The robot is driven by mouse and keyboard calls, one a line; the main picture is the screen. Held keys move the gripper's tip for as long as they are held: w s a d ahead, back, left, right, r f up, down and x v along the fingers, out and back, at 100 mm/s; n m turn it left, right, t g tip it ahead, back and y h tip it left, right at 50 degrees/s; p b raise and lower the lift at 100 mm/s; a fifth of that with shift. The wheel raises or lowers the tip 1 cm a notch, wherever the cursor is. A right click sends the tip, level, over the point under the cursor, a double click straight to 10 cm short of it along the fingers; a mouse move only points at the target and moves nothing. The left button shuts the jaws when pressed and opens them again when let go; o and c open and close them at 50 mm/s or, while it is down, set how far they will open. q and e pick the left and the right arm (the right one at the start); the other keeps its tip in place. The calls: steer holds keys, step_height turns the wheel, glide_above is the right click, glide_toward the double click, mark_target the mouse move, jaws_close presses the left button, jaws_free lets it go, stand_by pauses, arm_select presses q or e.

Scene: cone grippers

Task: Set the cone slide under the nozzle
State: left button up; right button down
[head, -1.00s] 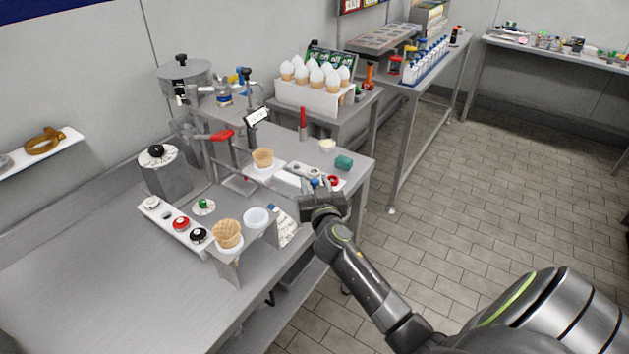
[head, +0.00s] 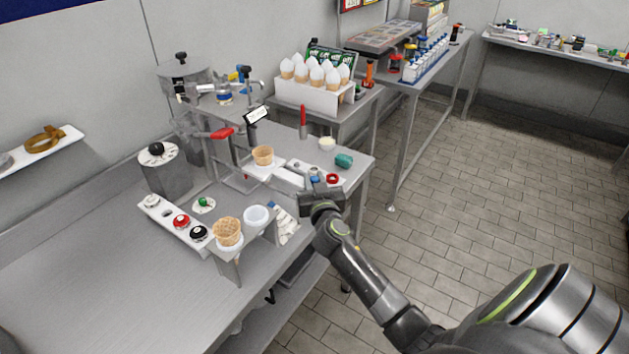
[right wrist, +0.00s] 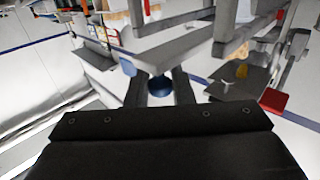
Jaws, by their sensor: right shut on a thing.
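The cone slide is a pale plate (head: 262,172) on the steel counter, with a waffle cone (head: 263,155) upright on it. A blue knob (right wrist: 160,86) shows between my right gripper's fingers in the right wrist view. My right gripper (head: 314,181) is shut on this knob, at the right end of the slide's rail. The dispenser with a red lever (head: 221,133) stands behind and left of the cone. The nozzle's tip is too small to make out, so I cannot tell how the cone lines up with it. My left gripper is not in view.
A second waffle cone (head: 228,232) and a white cup (head: 256,216) sit in a stand at the front. A teal block (head: 343,160) and a red ring (head: 333,179) lie near my right gripper. Bare counter (head: 120,270) lies at the left.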

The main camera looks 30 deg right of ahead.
mark_target(289, 176)
steer(key=shift+w+a+f+b, duration=0.15)
steer(key=shift+w+b, duration=0.15)
steer(key=shift+w, duration=0.05)
steer(key=w+a+b, duration=0.1)
steer(key=w, duration=0.1)
steer(key=w+b, duration=0.2)
steer(key=w+a+b, duration=0.1)
steer(key=w, duration=0.1)
steer(key=shift+a+f+b, duration=0.1)
steer(key=shift+a+b, duration=0.2)
steer(key=shift+b, duration=0.05)
steer(key=shift+w+a, duration=0.15)
steer(key=shift+w, duration=0.2)
steer(key=shift+r, duration=0.2)
steer(key=c, duration=1.3)
jaws_free()
steer(key=b+v, duration=0.2)
steer(key=v, duration=1.5)
steer(key=shift+s, duration=0.2)
steer(key=shift+a, duration=0.15)
